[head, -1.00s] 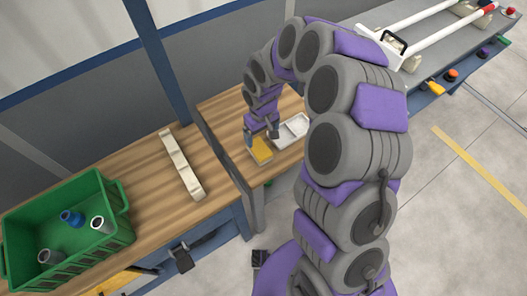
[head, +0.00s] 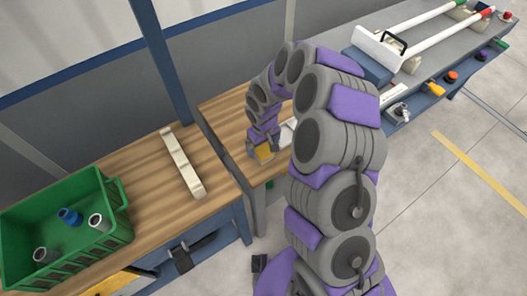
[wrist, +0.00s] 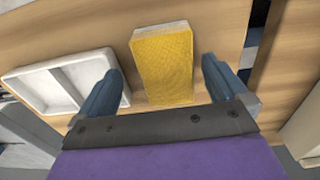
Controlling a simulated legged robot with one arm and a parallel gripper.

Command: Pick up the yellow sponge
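The yellow sponge (wrist: 162,66) lies on the wooden table in the wrist view, with a pale strip along its far edge. My gripper (wrist: 160,75) is open, its two blue-grey fingers on either side of the sponge's near part with gaps between. I cannot tell how high the fingertips are above the table. In the head view the sponge (head: 264,153) shows just below my gripper (head: 256,148), which partly covers it.
A white divided tray (wrist: 62,82) lies left of the sponge in the wrist view. In the head view a green crate (head: 105,245) with several pipe fittings and a long beige holder (head: 182,162) stand on the left table. A dark divider (head: 222,160) separates the tables.

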